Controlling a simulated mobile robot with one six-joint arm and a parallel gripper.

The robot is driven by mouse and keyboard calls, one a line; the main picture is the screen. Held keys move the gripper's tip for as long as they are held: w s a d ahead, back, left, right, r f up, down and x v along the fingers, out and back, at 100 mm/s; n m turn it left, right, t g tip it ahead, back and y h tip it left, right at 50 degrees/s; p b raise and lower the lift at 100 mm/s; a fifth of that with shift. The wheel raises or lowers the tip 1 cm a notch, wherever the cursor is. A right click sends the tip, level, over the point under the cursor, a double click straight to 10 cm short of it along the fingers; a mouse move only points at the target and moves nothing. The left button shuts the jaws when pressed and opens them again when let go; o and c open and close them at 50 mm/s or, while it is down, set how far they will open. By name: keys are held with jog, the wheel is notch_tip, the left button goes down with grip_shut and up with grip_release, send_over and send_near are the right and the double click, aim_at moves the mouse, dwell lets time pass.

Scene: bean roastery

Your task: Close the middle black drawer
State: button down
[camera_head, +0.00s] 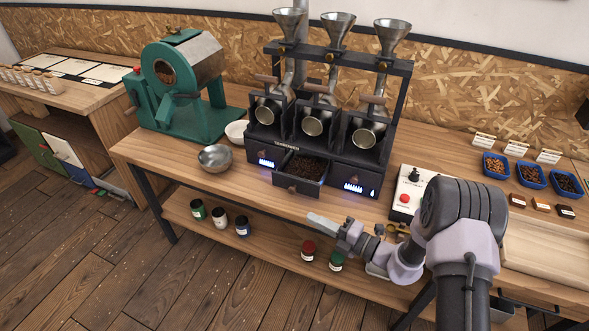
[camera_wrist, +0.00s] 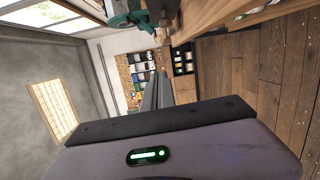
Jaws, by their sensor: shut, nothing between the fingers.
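The middle black drawer (camera_head: 299,183) stands open at the bottom of the black three-funnel machine (camera_head: 330,148) in the head view. It sticks out toward the front of the table and holds dark beans. The drawers on its left (camera_head: 264,160) and right (camera_head: 352,184) look shut. My gripper (camera_head: 314,219) is shut and empty, in front of and below the middle drawer, near the table's front edge, apart from the drawer. In the wrist view its shut fingers (camera_wrist: 156,90) point away from the camera; the drawer does not show there.
A metal bowl (camera_head: 215,158) and a green roaster (camera_head: 185,95) stand left of the machine. A white control box (camera_head: 408,192) with a red button stands to its right. Blue trays of beans (camera_head: 531,175) lie farther right. Jars (camera_head: 219,217) stand on the lower shelf.

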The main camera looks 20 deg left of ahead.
jog(key=w+a+f+m+t+b, duration=0.1)
jog(key=w+a+b, duration=0.3)
jog(key=w+a, duration=0.4)
jog(key=shift+a+f+m, duration=0.3)
jog(key=shift+f+m, duration=0.2)
jog(key=shift+f, duration=0.25)
jog(key=shift+w, duration=0.1)
